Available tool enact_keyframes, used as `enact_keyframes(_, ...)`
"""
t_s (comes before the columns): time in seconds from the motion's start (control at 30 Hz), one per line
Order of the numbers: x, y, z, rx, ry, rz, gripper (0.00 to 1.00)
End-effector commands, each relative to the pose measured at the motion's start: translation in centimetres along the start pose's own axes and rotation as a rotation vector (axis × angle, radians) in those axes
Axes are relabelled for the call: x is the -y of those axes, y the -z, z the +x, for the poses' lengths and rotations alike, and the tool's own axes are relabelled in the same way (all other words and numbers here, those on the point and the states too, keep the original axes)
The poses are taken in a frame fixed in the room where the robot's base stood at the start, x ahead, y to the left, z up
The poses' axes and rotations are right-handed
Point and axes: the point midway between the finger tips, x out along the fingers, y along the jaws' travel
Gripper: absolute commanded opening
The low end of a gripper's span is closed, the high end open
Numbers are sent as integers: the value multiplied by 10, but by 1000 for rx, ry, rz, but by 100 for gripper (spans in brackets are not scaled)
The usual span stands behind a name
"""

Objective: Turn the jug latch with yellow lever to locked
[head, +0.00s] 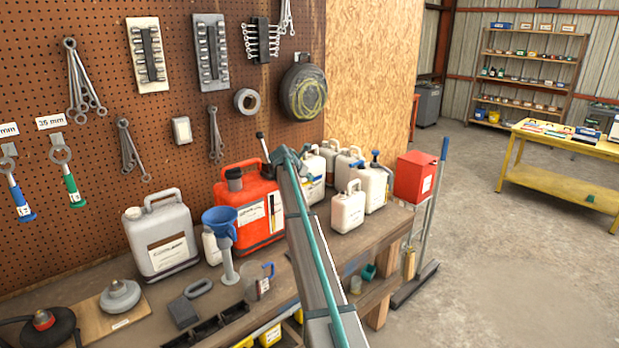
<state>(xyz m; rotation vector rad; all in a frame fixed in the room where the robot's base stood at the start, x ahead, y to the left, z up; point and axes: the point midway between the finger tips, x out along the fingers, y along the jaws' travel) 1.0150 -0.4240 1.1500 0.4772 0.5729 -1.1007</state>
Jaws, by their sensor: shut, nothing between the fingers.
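I cannot make out a latch with a yellow lever in the head view. Several jugs stand on the wooden bench (215,292): a grey-white jug (163,245), a large red jug (262,215) and a smaller white jug (347,210). A clear measuring jug (262,283) with a blue handle stands near the front edge. My arm, with a teal line along it, rises from the bottom middle and covers part of the bench and the jugs behind it. I do not see my gripper's fingers.
A blue funnel (219,223) stands between the grey-white and red jugs. A red box (414,177) is at the bench's right end, beside a blue-handled broom (432,215). Tools hang on the pegboard (95,190). A yellow table (560,188) stands far right across open floor.

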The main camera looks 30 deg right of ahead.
Motion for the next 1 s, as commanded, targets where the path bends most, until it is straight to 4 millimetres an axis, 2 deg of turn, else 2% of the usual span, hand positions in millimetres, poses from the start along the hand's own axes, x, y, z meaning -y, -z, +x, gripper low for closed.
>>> enact_keyframes(0.37, 1, -9, -6, 0, 0, 0, 0)
enact_keyframes(0.8, 6, -65, -44, -1, -4, -3, 0)
enact_keyframes(1.0, 8, -78, -52, 0, -7, -5, 0)
